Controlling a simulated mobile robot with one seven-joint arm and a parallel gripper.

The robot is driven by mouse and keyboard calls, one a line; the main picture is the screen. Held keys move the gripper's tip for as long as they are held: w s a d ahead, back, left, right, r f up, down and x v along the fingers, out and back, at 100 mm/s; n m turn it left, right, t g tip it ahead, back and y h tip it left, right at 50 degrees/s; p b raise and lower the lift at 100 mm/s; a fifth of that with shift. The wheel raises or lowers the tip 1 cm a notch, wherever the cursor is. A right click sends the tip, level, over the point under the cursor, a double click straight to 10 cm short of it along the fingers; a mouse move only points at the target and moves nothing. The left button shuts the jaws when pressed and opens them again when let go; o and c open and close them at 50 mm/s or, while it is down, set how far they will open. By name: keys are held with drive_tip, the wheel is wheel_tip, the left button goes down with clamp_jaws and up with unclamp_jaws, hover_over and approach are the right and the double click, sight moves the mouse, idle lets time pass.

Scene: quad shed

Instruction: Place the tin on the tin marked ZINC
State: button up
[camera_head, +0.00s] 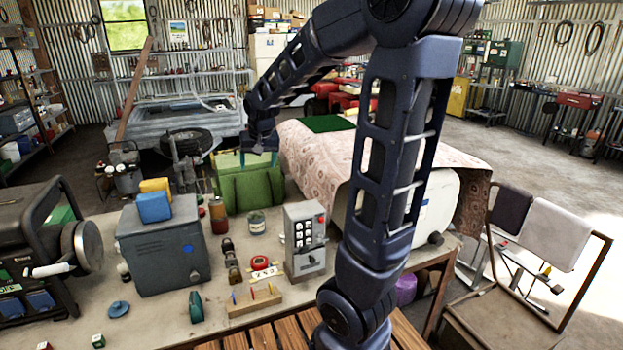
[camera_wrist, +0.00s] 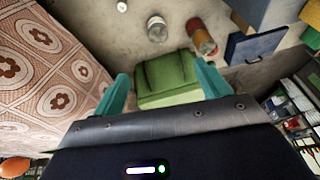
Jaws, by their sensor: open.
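No label reading ZINC is legible in either view, so I cannot tell which container is the marked tin. A clear jar with a pale label (camera_head: 257,222) stands upright on the bench; it also shows in the wrist view (camera_wrist: 157,28). A red and amber cylinder (camera_head: 218,215) stands left of it and shows in the wrist view (camera_wrist: 202,40). My gripper (camera_head: 260,152) is open and empty above the green box-like bag (camera_head: 250,190). In the wrist view its teal fingers (camera_wrist: 163,82) are apart, with the green bag (camera_wrist: 167,75) beyond them.
A grey metal box (camera_head: 165,250) carries a blue block (camera_head: 154,207) and a yellow block (camera_head: 155,186). A wooden rack (camera_head: 254,300) lies in front. A patterned cloth (camera_head: 320,160) covers something behind.

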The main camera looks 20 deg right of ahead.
drive_tip(key=s+d+r, duration=0.1)
drive_tip(key=s+d, duration=0.1)
drive_tip(key=s, duration=0.6)
drive_tip(key=s+d+r, duration=0.1)
drive_tip(key=s+d, duration=0.2)
drive_tip(key=s, duration=0.5)
drive_tip(key=s+d+r+n, duration=0.1)
drive_tip(key=s+d, duration=0.2)
drive_tip(key=s, duration=0.5)
drive_tip(key=shift+r+h, duration=0.3)
